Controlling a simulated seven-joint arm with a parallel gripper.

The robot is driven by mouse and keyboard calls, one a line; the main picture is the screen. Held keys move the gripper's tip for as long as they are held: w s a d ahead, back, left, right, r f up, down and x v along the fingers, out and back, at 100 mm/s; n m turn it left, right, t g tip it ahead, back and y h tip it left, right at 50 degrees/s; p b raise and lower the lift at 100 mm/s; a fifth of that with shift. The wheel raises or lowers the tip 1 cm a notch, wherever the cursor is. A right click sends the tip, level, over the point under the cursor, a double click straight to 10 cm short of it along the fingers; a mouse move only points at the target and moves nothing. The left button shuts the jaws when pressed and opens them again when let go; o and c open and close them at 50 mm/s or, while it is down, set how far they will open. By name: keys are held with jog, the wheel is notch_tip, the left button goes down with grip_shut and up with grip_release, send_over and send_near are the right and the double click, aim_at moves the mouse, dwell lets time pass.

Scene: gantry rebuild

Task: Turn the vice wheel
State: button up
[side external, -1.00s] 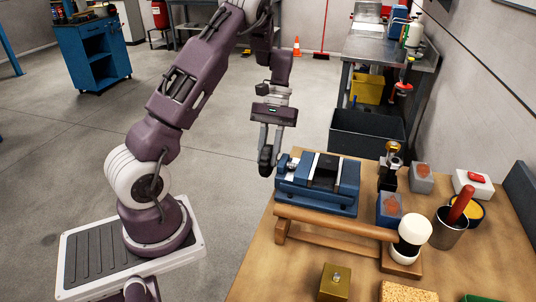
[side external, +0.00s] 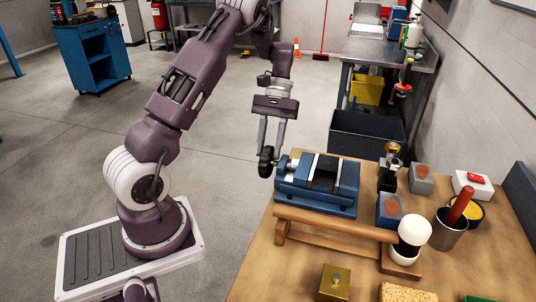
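The blue vice (side external: 335,190) sits on the left part of the wooden bench. Its small dark wheel (side external: 266,162) sticks out at the vice's left end, over the bench edge. My gripper (side external: 271,149) points down just above the wheel. Its two pale fingers stand apart with a clear gap between them, and the tips are at the wheel's upper rim. The gripper looks open; whether a fingertip touches the wheel is too small to tell.
A wooden mallet with a white and black head (side external: 413,237) lies in front of the vice. A brass block (side external: 335,282) stands nearer the front. A cup with a red handle (side external: 452,225) and small blocks stand to the right. A dark bin (side external: 365,138) stands behind the bench.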

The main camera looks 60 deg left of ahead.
jog(key=v, duration=0.5)
jog(key=shift+s+d+r+t+y, duration=0.25)
jog(key=shift+t+y, duration=0.15)
jog(key=shift+y, duration=0.1)
jog(key=s+d+t+y, duration=0.2)
jog(key=t+y, duration=0.1)
jog(key=shift+s+d+r, duration=0.15)
jog(key=shift+s+r, duration=0.05)
jog(key=shift+r, duration=0.2)
jog(key=shift+s+d+f+t, duration=0.1)
jog(key=shift+d+f+t, duration=0.1)
jog(key=shift+t, duration=0.1)
notch_tip(320, 180, down, 7)
jog(key=shift+a+r, duration=0.1)
jog(key=shift+r, duration=0.05)
